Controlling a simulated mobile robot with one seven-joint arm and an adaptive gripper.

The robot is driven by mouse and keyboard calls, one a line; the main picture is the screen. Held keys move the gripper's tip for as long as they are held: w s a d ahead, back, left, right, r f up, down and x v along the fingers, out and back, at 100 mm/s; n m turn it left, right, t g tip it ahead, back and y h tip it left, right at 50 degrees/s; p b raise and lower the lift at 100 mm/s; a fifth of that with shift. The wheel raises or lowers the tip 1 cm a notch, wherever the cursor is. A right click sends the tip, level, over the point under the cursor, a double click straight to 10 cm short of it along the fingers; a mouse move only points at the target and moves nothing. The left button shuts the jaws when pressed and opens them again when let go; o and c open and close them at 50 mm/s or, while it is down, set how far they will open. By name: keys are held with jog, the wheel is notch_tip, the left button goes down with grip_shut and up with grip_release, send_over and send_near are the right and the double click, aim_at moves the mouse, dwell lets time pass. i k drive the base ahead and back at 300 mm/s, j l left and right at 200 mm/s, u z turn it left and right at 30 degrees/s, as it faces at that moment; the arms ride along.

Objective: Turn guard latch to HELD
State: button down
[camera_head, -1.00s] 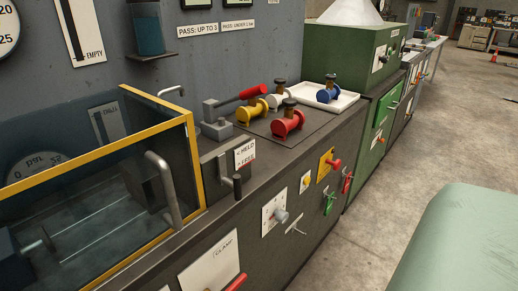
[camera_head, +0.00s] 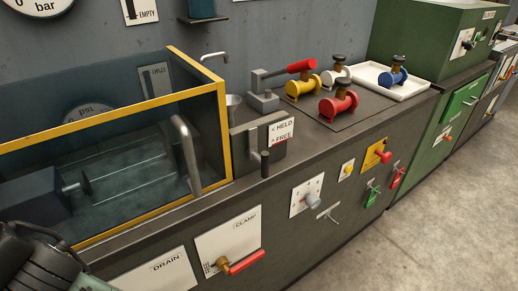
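The guard latch (camera_head: 265,163) is a small lever with a black grip on a grey block, right of the yellow-framed guard. The grip stands roughly upright. The label plate (camera_head: 281,132) beside it reads HELD with a left arrow and FREE with an up arrow. The guard (camera_head: 226,130) has clear panels and a grey bar handle (camera_head: 187,155), and looks closed. A dark part of what looks like my gripper (camera_head: 38,262) shows at the lower left corner, well away from the latch. Its fingertips cannot be made out.
A red-handled clamp lever (camera_head: 243,263) is on the front panel below. Yellow (camera_head: 305,84), red (camera_head: 338,102) and other spools stand on a dark mat right of the latch. A red-handled lever fixture (camera_head: 265,98) stands behind it. Floor at right is clear.

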aim_at(263, 160)
jog(key=k+l+u, duration=0.2)
jog(key=l, duration=0.2)
jog(key=k+l+u, duration=0.15)
jog(key=l, duration=0.2)
jog(key=k+l+u, duration=0.2)
jog(key=l, duration=0.15)
